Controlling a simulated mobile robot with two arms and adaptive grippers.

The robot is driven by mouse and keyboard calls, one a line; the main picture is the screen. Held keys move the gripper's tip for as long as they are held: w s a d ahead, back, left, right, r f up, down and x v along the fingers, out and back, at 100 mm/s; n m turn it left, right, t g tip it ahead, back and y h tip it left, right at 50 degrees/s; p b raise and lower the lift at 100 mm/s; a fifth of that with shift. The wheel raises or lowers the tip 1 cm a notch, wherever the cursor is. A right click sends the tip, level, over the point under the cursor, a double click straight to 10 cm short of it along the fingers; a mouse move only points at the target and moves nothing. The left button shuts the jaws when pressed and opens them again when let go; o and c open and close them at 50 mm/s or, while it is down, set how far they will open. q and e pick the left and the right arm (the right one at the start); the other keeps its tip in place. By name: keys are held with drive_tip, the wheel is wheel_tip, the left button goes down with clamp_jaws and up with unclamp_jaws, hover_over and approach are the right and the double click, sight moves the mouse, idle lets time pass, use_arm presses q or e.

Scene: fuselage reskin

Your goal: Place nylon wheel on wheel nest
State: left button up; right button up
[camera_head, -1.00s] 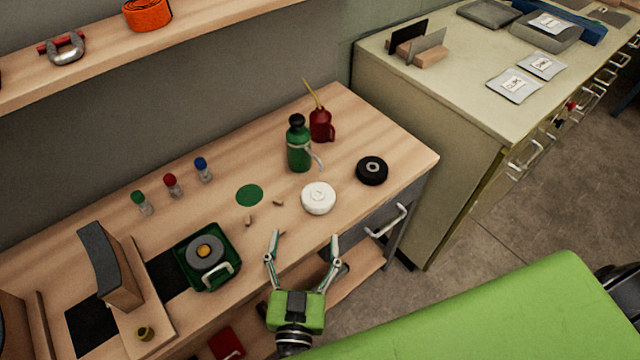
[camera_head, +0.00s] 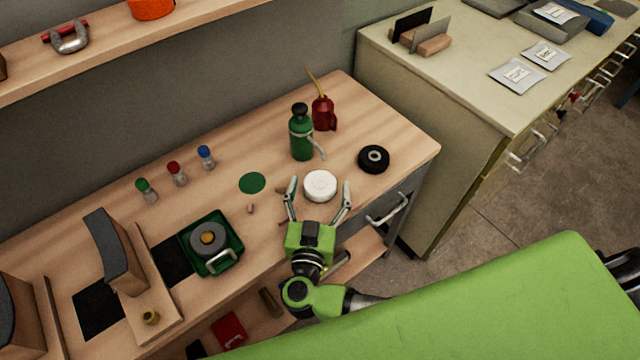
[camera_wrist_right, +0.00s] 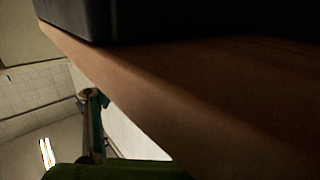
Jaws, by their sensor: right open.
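The white nylon wheel (camera_head: 320,186) lies flat on the wooden bench top, near its front edge. My right gripper (camera_head: 319,184) is open, with one finger on each side of the wheel in the head view; I cannot tell whether they touch it. A flat green disc (camera_head: 252,183) lies left of the wheel, and a small wooden piece (camera_head: 251,208) sits just in front of it. I cannot tell for sure which of these marks the wheel nest. The right wrist view shows part of a finger (camera_wrist_right: 94,125) beside the bench edge, not the wheel. My left gripper is not in view.
A black wheel (camera_head: 374,159) lies to the right. A green bottle (camera_head: 301,135) and a red oil can (camera_head: 323,113) stand behind. A green tray (camera_head: 212,262) with a grey roll and several small capped bottles (camera_head: 177,174) are to the left. A wooden shelf (camera_head: 100,62) hangs above.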

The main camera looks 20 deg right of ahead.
drive_tip(key=shift+x, duration=0.95)
drive_tip(key=c, duration=1.3)
drive_tip(key=shift+c, duration=0.7)
